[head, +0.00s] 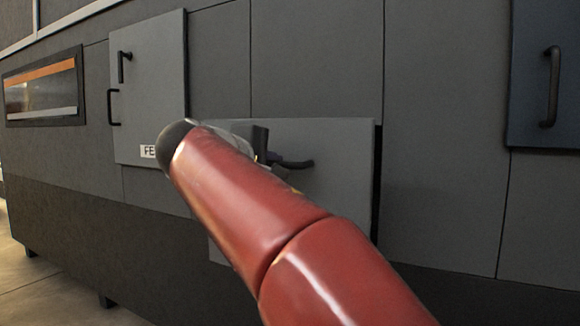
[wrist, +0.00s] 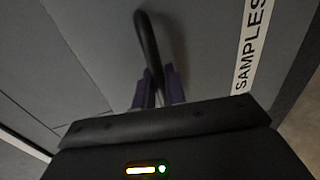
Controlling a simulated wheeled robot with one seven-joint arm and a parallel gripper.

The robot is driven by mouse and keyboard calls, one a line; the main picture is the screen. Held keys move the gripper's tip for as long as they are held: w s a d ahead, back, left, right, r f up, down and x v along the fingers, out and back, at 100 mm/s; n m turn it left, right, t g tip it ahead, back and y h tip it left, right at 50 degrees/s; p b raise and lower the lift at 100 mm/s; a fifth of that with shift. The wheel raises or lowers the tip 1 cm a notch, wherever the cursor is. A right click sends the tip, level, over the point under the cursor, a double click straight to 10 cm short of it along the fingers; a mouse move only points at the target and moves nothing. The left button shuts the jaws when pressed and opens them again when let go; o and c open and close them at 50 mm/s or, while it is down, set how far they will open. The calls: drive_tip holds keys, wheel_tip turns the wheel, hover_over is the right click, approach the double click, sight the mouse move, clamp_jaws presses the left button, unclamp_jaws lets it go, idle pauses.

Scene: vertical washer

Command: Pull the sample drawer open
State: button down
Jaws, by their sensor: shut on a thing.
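The sample drawer's light grey front (head: 340,185) is in the middle of the head view, partly hidden by my red arm. A dark gap along its right edge shows it standing out from the machine's face. Its black bar handle (head: 298,164) sticks out to the right of my gripper (head: 262,150). In the wrist view, the purple fingers of my gripper (wrist: 159,88) are closed around the lower part of the black handle (wrist: 147,40). A white SAMPLES label (wrist: 250,45) is on the drawer front (wrist: 205,50).
A light grey door (head: 150,75) with black handles and a partly hidden label is at the left. A dark window with an orange strip (head: 45,75) is beyond it. A dark blue door (head: 540,75) with a black handle is at the right. Floor shows at lower left.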

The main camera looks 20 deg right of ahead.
drive_tip(key=f+v, duration=0.1)
drive_tip(key=v, duration=0.5)
drive_tip(key=shift+f, duration=0.2)
drive_tip(key=shift+a, duration=0.15)
drive_tip(key=c, duration=1.5)
unclamp_jaws()
drive_tip(key=shift+c, duration=0.2)
drive_tip(key=p+v, duration=0.1)
drive_tip(key=v, duration=0.6)
drive_tip(key=shift+s+a, duration=0.25)
drive_tip(key=shift+a, duration=0.05)
